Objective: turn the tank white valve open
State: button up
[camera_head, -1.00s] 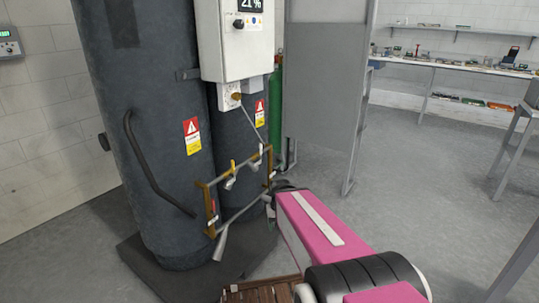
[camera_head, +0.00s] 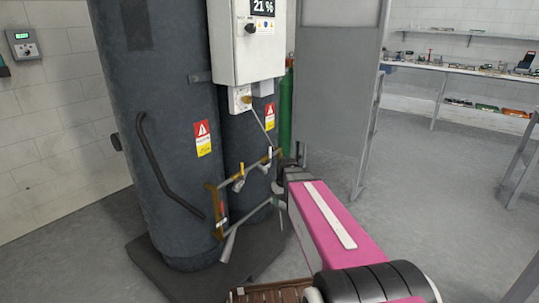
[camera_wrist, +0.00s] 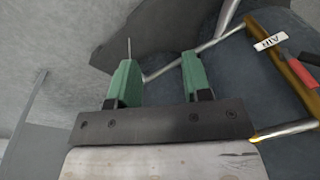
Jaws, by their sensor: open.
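Two tall dark grey tanks (camera_head: 160,130) stand at the left in the head view, with a brass-and-grey pipe frame (camera_head: 212,208) low in front of them. Small white valve handles (camera_head: 239,184) sit on its upper pipe; I cannot tell which is the tank white valve. My gripper is at the frame's right end, largely hidden behind my pink arm in the head view. In the wrist view my gripper (camera_wrist: 158,60) is open, its green fingers apart and nothing held. A grey pipe passes behind the fingers. A red handle (camera_wrist: 300,70) and an AIR label (camera_wrist: 266,44) show at the right.
A white control box (camera_head: 245,45) reading 21 % hangs on the tanks above the pipes. A green cylinder (camera_head: 286,110) and a grey panel (camera_head: 338,90) stand right of the tanks. The floor farther right is open, with a workbench (camera_head: 465,75) at the back.

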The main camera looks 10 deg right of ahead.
jog(key=w+d+r+n+t+y, duration=0.15)
jog(key=w+r, duration=0.25)
jog(key=w, duration=0.4)
jog(key=w+a+r+n+g, duration=0.1)
jog(key=w+r+n, duration=0.1)
jog(key=w+r, duration=0.45)
jog(key=n+t, duration=0.1)
jog(key=n, duration=0.3)
send_near(269, 160)
jog(key=shift+y, duration=0.55)
jog(key=w+f, duration=0.1)
jog(key=w+a+f, duration=0.1)
jog(key=f, duration=0.1)
jog(key=w+a+f, duration=0.1)
jog(key=f, duration=0.1)
jog(key=shift+a+f, duration=0.1)
jog(key=shift+f, duration=0.15)
grip_shut()
